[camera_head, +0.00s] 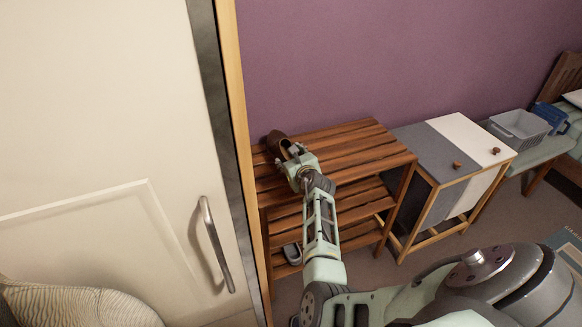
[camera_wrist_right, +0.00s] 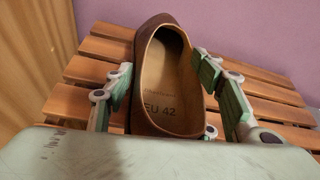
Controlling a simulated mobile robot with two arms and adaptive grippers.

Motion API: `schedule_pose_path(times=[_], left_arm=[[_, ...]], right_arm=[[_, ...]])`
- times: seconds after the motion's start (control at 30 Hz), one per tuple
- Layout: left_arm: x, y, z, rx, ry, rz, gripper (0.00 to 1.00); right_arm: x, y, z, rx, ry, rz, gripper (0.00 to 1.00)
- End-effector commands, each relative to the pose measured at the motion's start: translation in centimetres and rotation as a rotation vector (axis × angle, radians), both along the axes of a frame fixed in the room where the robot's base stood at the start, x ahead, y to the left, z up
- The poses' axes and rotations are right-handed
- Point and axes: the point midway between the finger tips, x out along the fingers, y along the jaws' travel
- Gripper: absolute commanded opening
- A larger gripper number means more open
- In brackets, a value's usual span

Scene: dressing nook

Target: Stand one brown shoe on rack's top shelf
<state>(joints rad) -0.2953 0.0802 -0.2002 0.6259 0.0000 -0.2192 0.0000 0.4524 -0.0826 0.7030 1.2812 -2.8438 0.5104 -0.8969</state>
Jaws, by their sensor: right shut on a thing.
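A brown shoe (camera_head: 277,143) is at the left end of the wooden rack's top shelf (camera_head: 350,143). In the right wrist view the brown shoe (camera_wrist_right: 160,40) shows its tan insole marked "EU 42", toe pointing away, over the slats (camera_wrist_right: 104,48). My right gripper (camera_head: 290,158) is shut on the shoe, with a finger on each side of it in the wrist view (camera_wrist_right: 165,85). The shoe looks upright; I cannot tell whether its sole touches the slats. My left gripper is not in view.
A grey-and-white shoe (camera_head: 292,253) is on a lower shelf. A cream door (camera_head: 100,120) with a metal handle stands close on the left. A grey-and-white hamper (camera_head: 455,150) bears two small brown things. A grey basket (camera_head: 519,129) stands farther right. The top shelf's right part is bare.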

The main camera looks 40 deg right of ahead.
Motion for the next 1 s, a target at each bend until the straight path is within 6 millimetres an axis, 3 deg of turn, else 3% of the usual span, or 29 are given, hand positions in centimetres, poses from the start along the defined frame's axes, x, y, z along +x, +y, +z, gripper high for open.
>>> schedule_pose_path(times=[0.13,0.27,0.37,0.77,0.8,1.0], left_arm=[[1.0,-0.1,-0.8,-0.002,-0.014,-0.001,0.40],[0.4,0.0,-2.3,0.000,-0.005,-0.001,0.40],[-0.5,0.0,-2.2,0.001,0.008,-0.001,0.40],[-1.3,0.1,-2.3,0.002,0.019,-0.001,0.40],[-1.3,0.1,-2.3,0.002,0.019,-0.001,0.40],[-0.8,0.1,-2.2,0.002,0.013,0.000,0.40]], right_arm=[[0.1,-0.1,-0.9,-0.004,-0.003,-0.002,0.14],[0.0,-0.1,-2.8,-0.005,0.000,-0.001,0.14],[0.0,0.0,-3.9,-0.002,0.000,-0.001,0.14],[0.0,-0.1,-4.3,-0.003,-0.002,-0.003,0.14],[0.0,0.0,-4.5,-0.001,0.001,-0.002,0.53],[0.0,0.0,-4.4,-0.001,0.001,-0.002,0.70]])
